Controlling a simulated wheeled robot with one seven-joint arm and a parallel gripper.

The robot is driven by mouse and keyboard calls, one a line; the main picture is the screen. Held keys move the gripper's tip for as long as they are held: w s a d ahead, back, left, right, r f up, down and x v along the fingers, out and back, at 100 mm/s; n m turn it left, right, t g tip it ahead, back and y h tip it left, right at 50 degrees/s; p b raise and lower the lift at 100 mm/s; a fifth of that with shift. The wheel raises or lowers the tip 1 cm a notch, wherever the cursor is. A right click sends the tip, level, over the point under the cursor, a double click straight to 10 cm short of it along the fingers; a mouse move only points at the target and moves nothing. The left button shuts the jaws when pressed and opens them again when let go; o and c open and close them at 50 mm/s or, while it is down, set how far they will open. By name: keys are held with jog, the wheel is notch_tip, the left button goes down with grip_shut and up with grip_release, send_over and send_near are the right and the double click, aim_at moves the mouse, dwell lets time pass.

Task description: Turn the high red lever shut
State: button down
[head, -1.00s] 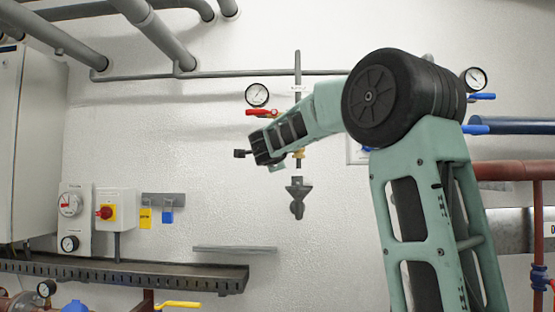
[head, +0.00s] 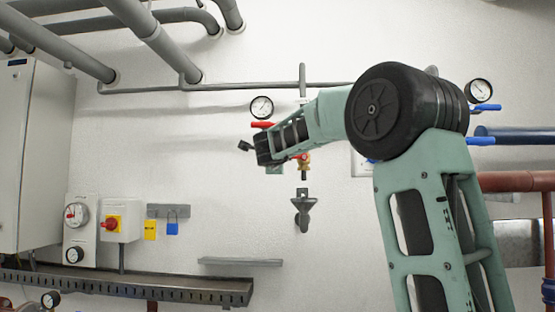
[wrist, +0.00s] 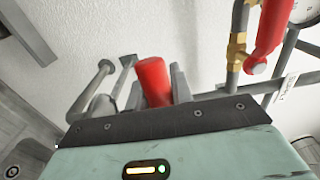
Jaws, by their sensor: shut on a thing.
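A red lever (head: 262,125) sits under a round gauge at a thin grey pipe, just above my gripper in the head view. It shows in the wrist view as a red handle (wrist: 271,28) by a brass fitting, apart from the fingers. A second red, rounded grip (wrist: 152,82) stands between my gripper's (wrist: 155,88) two grey fingers, which are shut on it. I cannot tell where this grip joins its valve. In the head view my gripper (head: 246,147) points left, and its body hides part of the pipe and fittings.
A brass fitting (head: 304,162) with a red part shows below my gripper's body. A gauge (head: 262,106) is above. A grey bracket (head: 303,208) is below. Blue levers (head: 486,107) lie right of my arm.

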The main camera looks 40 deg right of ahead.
jog(key=shift+r, duration=0.15)
jog(key=c, duration=1.2)
grip_release()
jog(key=b+v, duration=0.5)
jog(key=v, duration=1.2)
jog(key=shift+s, duration=0.25)
jog(key=shift+a, duration=0.1)
